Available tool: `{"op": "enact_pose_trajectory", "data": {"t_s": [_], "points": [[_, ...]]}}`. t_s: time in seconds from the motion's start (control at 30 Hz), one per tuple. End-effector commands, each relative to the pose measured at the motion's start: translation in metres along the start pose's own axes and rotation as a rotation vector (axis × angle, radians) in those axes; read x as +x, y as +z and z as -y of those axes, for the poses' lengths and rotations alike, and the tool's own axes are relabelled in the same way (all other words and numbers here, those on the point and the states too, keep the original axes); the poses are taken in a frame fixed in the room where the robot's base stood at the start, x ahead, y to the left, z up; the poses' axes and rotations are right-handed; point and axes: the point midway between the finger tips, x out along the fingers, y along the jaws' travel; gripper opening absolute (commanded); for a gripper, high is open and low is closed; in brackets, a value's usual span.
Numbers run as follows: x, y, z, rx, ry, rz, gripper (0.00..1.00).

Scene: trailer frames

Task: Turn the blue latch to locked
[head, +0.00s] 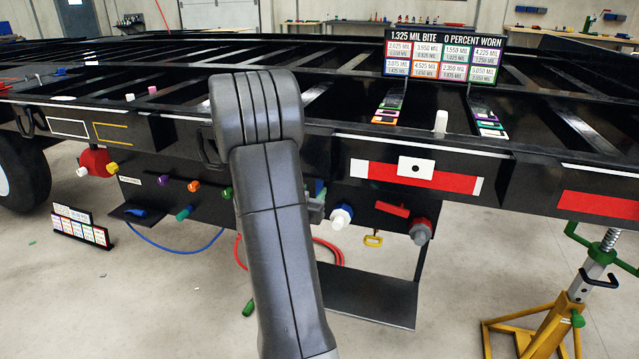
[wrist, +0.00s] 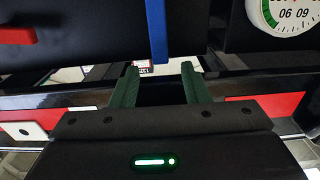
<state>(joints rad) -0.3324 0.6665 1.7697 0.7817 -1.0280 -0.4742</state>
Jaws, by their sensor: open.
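The blue latch (wrist: 157,30) shows in the wrist view as a straight upright bar on a dark panel, running from the top edge down to near my fingertips. My gripper (wrist: 160,68) is open, its two dark green fingers apart. The bar's lower end lines up with the gap between the fingertips. I see no contact, and cannot tell how far the bar reaches in depth. In the head view, my arm hides the gripper and most of that spot. A small blue part (head: 318,187) shows just right of my arm; I cannot tell whether it is the latch.
A red handle (wrist: 15,36) is left of the latch in the wrist view, and a round gauge (wrist: 288,14) is to its right. The head view shows the black trailer frame (head: 330,140), a white knob (head: 341,216), and a yellow jack stand (head: 535,335). Open floor lies in front.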

Motion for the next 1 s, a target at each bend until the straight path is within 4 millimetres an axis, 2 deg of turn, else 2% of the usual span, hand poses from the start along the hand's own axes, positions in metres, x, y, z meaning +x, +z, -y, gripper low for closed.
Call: {"op": "enact_pose_trajectory", "data": {"t_s": [0.1,0.3,0.5,0.77,1.0], "points": [[0.026,0.002,-0.001,0.002,0.003,-0.001,0.42],[0.057,0.001,0.000,0.000,0.000,-0.001,0.42],[0.069,0.000,0.000,0.000,0.000,0.001,0.42],[0.070,0.000,0.000,0.000,-0.001,0.001,0.42],[0.070,0.000,0.000,0.000,-0.001,0.001,0.00]]}}
